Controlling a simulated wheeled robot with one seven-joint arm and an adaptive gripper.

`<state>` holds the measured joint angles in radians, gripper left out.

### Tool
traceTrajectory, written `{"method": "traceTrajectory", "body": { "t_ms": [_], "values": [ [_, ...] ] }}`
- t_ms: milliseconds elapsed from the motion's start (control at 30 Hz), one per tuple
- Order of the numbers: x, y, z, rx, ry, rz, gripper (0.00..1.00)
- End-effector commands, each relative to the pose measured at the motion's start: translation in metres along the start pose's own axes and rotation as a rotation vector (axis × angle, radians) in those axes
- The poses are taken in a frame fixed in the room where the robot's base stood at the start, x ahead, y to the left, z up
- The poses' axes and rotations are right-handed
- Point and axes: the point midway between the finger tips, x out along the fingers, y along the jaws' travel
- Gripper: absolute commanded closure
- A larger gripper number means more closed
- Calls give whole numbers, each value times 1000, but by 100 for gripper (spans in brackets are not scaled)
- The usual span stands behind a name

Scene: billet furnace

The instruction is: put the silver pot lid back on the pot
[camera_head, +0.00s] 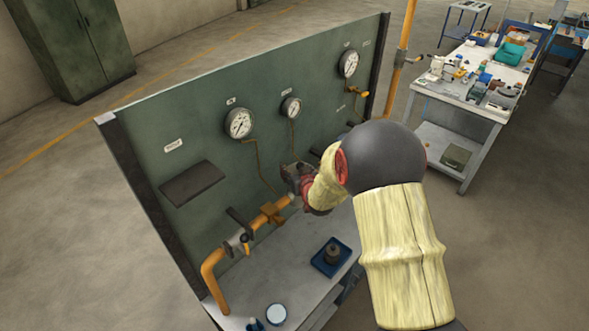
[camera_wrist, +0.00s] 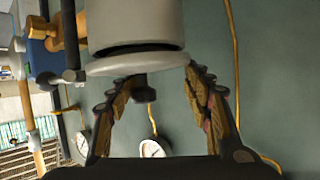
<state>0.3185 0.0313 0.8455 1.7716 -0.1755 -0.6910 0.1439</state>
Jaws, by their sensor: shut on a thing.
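In the wrist view my gripper (camera_wrist: 162,78) has its two jointed fingers on either side of a dark knob (camera_wrist: 140,88). The knob sits on a pale grey disc, which looks like the silver pot lid (camera_wrist: 135,63). My gripper is shut on the lid. A larger grey cylinder (camera_wrist: 135,22) with a dark band lies just beyond the disc; I cannot tell whether it is the pot or whether it touches the lid. In the head view my gripper (camera_head: 293,178) is in front of the green panel, and my arm hides much around it. The pot is not clear there.
The green panel (camera_head: 205,120) carries gauges (camera_head: 239,124), a small shelf (camera_head: 192,182) and an orange pipe (camera_head: 214,272). On the bench (camera_head: 300,270) below stand a blue tray (camera_head: 322,264) with a dark piece and a pale round thing (camera_head: 276,314). A cluttered table (camera_head: 465,100) stands behind right.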

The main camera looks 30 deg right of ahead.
Motion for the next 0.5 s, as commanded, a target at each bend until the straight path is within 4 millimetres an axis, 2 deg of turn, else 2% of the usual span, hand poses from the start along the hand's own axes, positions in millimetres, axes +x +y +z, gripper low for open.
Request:
{"method": "traceTrajectory", "body": {
  "t_ms": [367, 400, 500],
  "values": [
    [3, 0, 8, 0, 1, 0, 85],
    [3, 0, 9, 0, -1, 0, 50],
    [3, 0, 8, 0, -1, 0, 44]
  ]
}}
